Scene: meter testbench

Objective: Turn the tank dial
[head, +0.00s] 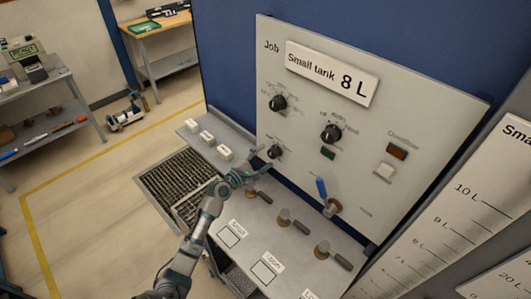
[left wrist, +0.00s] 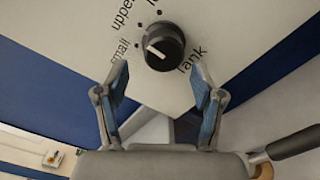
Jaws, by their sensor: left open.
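The tank dial (left wrist: 165,46) is a round black knob with a white pointer mark, on the pale panel above the printed word "Tank". Its pointer appears to lie toward the left, on the "small" side. In the head view the tank dial (head: 275,151) is the lowest left knob on the panel. My left gripper (head: 260,166) is open and empty just in front of it, a little below. In the left wrist view my left gripper (left wrist: 160,72) has its fingers spread either side of and below the dial, apparently not touching it. My right gripper is not in view.
Two more black knobs (head: 278,103) (head: 331,134) sit higher on the panel (head: 385,95), whose sign (head: 331,74) reads "Small tank 8 L". A blue-handled lever (head: 322,190) and several valve handles (head: 285,217) stand right of my arm. White blocks (head: 207,137) lie on the left ledge.

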